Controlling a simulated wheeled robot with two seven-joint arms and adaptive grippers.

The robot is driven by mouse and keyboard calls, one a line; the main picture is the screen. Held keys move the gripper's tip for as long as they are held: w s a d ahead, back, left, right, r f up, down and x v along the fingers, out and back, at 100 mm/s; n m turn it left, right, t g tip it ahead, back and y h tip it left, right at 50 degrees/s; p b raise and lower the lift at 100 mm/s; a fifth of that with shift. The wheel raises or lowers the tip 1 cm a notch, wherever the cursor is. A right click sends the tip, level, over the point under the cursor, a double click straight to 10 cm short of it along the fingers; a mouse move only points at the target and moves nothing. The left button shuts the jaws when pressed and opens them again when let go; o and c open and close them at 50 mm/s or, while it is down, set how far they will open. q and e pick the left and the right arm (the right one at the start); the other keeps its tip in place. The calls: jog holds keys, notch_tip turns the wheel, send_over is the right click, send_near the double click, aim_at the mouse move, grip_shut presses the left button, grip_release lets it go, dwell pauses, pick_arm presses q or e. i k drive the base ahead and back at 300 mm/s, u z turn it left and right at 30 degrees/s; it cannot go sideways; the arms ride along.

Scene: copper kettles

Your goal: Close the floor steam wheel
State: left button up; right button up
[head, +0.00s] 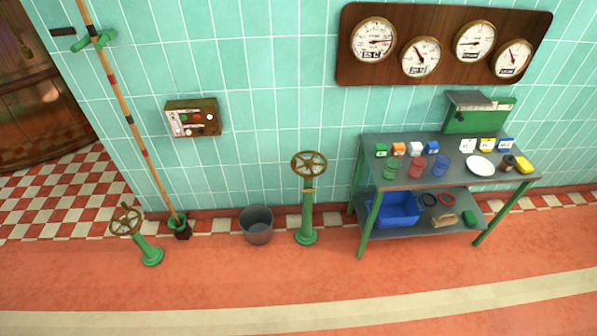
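Two valve wheels on green floor pedestals stand along the tiled wall. One brass-coloured spoked wheel (126,220) is at the left, low and tilted, on a short leaning green post (149,252). The other brass-coloured spoked wheel (309,165) tops a taller upright green post (307,215) near the middle. I cannot tell from this view whether either valve is open or closed, or which one is the steam wheel. Neither of my grippers shows in the head view.
A dark grey bucket (257,226) stands between the wheels. A green-legged table (450,180) with small items stands right. The red floor in front is clear.

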aim_at(308, 163)
jog(key=z, duration=0.85)
jog(key=i, duration=0.7)
jog(key=u, duration=0.6)
